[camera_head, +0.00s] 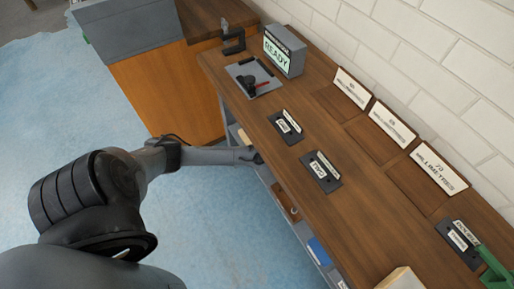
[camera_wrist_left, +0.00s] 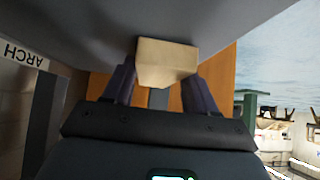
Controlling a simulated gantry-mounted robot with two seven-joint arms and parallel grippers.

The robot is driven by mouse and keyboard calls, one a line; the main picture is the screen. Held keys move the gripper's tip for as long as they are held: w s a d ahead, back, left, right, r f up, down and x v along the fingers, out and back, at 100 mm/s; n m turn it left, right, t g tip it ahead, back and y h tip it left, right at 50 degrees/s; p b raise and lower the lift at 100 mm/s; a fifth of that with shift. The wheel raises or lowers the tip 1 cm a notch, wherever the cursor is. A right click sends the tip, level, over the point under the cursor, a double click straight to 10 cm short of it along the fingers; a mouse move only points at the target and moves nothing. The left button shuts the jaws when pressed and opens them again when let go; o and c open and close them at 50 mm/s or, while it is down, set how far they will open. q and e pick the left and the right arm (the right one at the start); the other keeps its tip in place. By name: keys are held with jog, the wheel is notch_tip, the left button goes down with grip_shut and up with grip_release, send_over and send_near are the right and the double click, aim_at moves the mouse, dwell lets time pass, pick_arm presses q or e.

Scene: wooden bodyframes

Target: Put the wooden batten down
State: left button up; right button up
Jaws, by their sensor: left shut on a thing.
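The wooden batten (camera_wrist_left: 166,62) shows in the left wrist view as a pale, square-ended piece between the two dark fingers of my left gripper (camera_wrist_left: 160,88). The fingers are shut on it. A dark grey surface lies close above the batten in that view; I cannot tell whether they touch. In the head view my left gripper (camera_head: 256,157) is at the front edge of the workbench (camera_head: 345,225), partly hidden by the edge, and the batten cannot be made out there. My right gripper is not in view.
The bench carries a READY display (camera_head: 283,52), a grey plate (camera_head: 240,75), a black clamp (camera_head: 232,38), small labelled black holders (camera_head: 322,171) and upright millimetre signs (camera_head: 438,170). A pale block (camera_head: 403,279) lies at the near right. Shelves with items sit below the edge.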

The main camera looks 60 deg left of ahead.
pick_arm(q)
jog(key=o, duration=0.9)
jog(key=shift+s+f, duration=0.1)
jog(key=shift+o, duration=1)
jog(key=shift+s+f, duration=0.1)
jog(key=shift+s, duration=0.1)
jog(key=shift+w, duration=0.1)
